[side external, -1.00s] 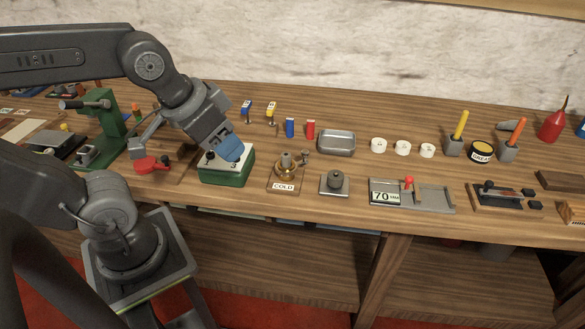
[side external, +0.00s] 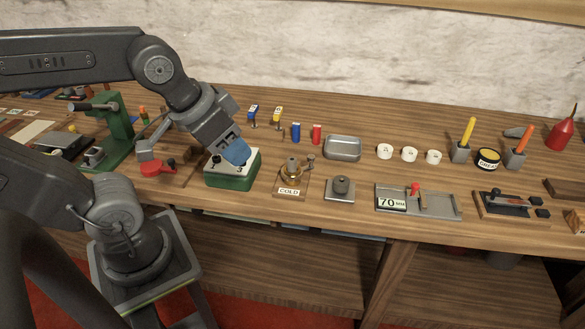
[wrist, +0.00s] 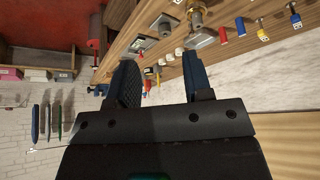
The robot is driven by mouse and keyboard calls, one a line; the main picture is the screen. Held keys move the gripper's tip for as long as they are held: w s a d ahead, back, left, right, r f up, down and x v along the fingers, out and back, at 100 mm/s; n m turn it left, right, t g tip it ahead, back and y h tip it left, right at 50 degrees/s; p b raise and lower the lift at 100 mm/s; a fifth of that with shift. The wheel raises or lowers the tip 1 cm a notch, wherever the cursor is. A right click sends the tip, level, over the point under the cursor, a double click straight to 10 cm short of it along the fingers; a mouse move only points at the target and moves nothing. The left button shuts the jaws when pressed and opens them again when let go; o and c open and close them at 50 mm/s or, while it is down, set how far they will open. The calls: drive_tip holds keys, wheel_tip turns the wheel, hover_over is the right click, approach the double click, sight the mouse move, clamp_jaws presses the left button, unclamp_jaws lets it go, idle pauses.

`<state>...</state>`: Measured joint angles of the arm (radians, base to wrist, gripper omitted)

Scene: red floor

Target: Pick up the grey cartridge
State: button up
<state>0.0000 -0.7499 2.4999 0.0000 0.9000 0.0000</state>
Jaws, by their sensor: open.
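I cannot tell for certain which object is the grey cartridge. In the side view, a dark grey round piece (side external: 341,185) stands on a small grey plate at the front of the bench. A smaller grey tapered piece (side external: 516,131) lies at the back right. A blue cylinder (side external: 295,132) and a red cylinder (side external: 316,134) stand upright near the middle. My gripper (side external: 236,152) points down over the green and white box, left of all of these. In the wrist view my gripper (wrist: 160,78) shows its two fingers apart, with nothing held between them.
The green and white box (side external: 232,176) lies under my gripper. A brass fitting with a COLD label (side external: 289,191) stands right of it. A grey tray (side external: 343,147), white rings (side external: 409,154) and a gauge marked 70 (side external: 391,204) are further right. A green press (side external: 117,130) stands left.

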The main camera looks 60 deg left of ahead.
drive_tip(key=shift+c, duration=0.7)
drive_tip(key=m+g, duration=0.6)
drive_tip(key=m, duration=1.6)
hover_over(292, 159)
drive_tip(key=f, duration=1)
drive_tip(key=shift+a+f, duration=0.3)
drive_tip(key=shift+d+f, duration=0.15)
drive_tip(key=shift+f, duration=1.25)
drive_tip(key=shift+d+f, duration=0.15)
drive_tip(key=shift+f, duration=1.2)
